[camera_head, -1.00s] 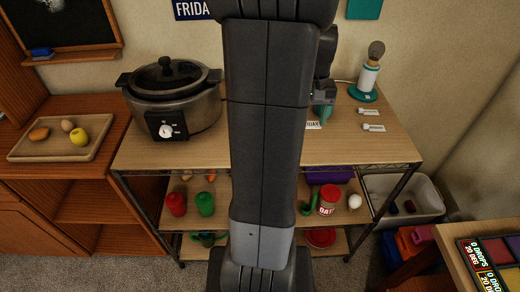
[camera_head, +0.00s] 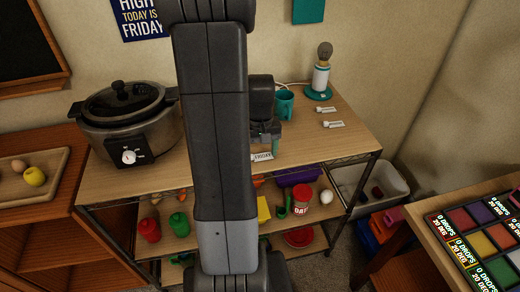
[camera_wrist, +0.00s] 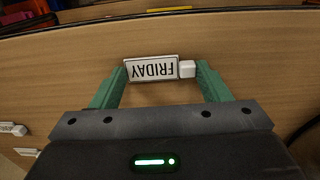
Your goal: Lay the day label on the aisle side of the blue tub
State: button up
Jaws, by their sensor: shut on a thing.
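The white day label (camera_wrist: 150,69) reads FRIDAY and has a small white block (camera_wrist: 187,69) at one end. In the wrist view it lies between the green fingers of my gripper (camera_wrist: 161,74), which is shut on it. In the head view the label (camera_head: 263,157) shows near the front edge of the wooden shelf top, beside my arm; how high it is held is unclear.
Two more white labels (camera_head: 331,124) lie on the shelf top (camera_head: 335,145), with a teal mug (camera_head: 285,104), a lamp (camera_head: 320,78) and a cooker (camera_head: 128,120). A pale bin (camera_head: 352,178) stands right of the shelf. A table with a coloured palette (camera_head: 475,228) is at front right.

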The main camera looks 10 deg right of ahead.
aim_at(260, 157)
jog(key=shift+f, duration=0.25)
jog(key=o, duration=0.9)
jog(key=shift+r, duration=0.1)
jog(key=shift+o, duration=0.2)
jog(key=shift+r, duration=0.1)
notch_tip(260, 157, up, 12)
